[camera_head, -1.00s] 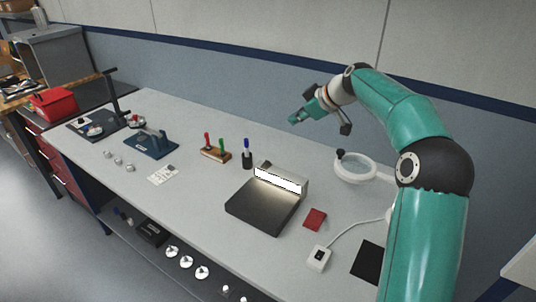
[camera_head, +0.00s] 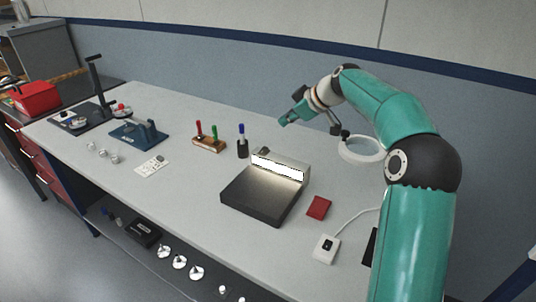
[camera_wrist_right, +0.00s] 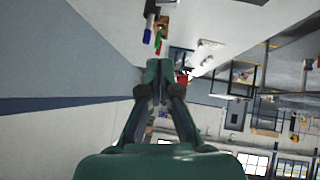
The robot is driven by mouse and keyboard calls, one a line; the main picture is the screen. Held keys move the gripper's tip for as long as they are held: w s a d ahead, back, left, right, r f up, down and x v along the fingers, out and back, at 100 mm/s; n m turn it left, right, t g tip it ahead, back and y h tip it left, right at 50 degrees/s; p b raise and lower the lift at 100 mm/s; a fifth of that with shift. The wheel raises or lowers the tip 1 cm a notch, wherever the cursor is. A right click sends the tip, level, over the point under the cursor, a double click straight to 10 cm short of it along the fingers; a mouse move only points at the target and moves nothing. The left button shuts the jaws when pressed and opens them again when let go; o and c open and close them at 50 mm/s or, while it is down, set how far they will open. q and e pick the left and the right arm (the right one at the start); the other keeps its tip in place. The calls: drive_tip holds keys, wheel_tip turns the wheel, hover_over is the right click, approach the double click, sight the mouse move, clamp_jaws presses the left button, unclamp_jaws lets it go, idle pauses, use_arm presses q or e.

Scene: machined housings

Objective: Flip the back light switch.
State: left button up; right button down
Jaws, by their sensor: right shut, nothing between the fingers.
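A small white switch box (camera_head: 327,248) with a dark button lies near the front edge of the table, in the head view. A white cable runs from it to the right, behind my right arm. A dark flat unit with a bright lit bar (camera_head: 277,171) stands left of the switch box. My right gripper (camera_head: 283,122) is shut and empty, up above the back of the table, well away from the switch box. Its closed fingers also show in the right wrist view (camera_wrist_right: 160,70); I cannot make out the switch box there. My left gripper is not in view.
A red pad (camera_head: 318,207) lies between the lit unit and the switch box. A white ring (camera_head: 361,151) stands at the back right. A pen cup (camera_head: 242,150), a wooden screwdriver holder (camera_head: 208,145) and a blue fixture (camera_head: 138,133) stand further left. A wall closes the back.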

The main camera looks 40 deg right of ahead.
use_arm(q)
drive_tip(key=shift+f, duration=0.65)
use_arm(e)
drive_tip(key=shift+f, duration=0.65)
drive_tip(key=p, duration=0.2)
hover_over(268, 153)
drive_tip(key=f, duration=0.4)
drive_tip(key=a+f, duration=0.1)
drive_tip(key=f, duration=0.2)
drive_tip(key=shift+s, duration=0.15)
drive_tip(key=shift+d+f, duration=0.2)
drive_tip(key=shift+f, duration=0.45)
drive_tip(key=shift+d+f, duration=0.15)
drive_tip(key=shift+f, duration=0.45)
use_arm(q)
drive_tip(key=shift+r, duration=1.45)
use_arm(e)
drive_tip(key=shift+d+f, duration=0.15)
drive_tip(key=shift+f, duration=0.5)
